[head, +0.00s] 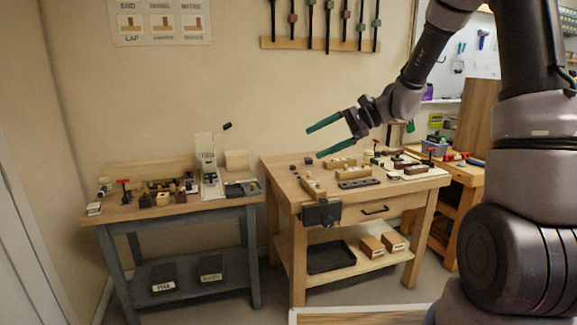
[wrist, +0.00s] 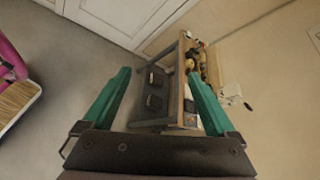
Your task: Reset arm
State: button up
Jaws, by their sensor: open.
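My gripper (head: 322,138) is raised in the air above the right-hand wooden workbench in the head view. Its two green fingers point left and stand apart with nothing between them. In the wrist view my gripper (wrist: 160,88) also shows open and empty, with the blue-grey bench (wrist: 176,75) and floor beyond it. My arm comes in from the right side of the head view and bends down to the gripper. The gripper touches nothing.
The wooden workbench (head: 372,208) has a vise (head: 321,213), a drawer and several small wooden parts on top. The blue-grey bench (head: 190,212) at left carries tools and blocks. Clamps (head: 327,25) hang on the wall behind. Open air surrounds the gripper.

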jog(key=s+d+r+n+t+h, duration=0.3)
jog(key=s+d+r+h, duration=0.2)
jog(key=s+d, duration=0.3)
jog(key=s+d+r+n+t+h, duration=0.3)
jog(key=s+d+r+h, duration=0.2)
jog(key=s+d, duration=0.3)
jog(key=s+r, duration=0.1)
jog(key=s, duration=0.3)
jog(key=shift+s+r+t+h, duration=0.25)
jog(key=shift+r+t+h, duration=0.05)
jog(key=shift+r+t, duration=0.1)
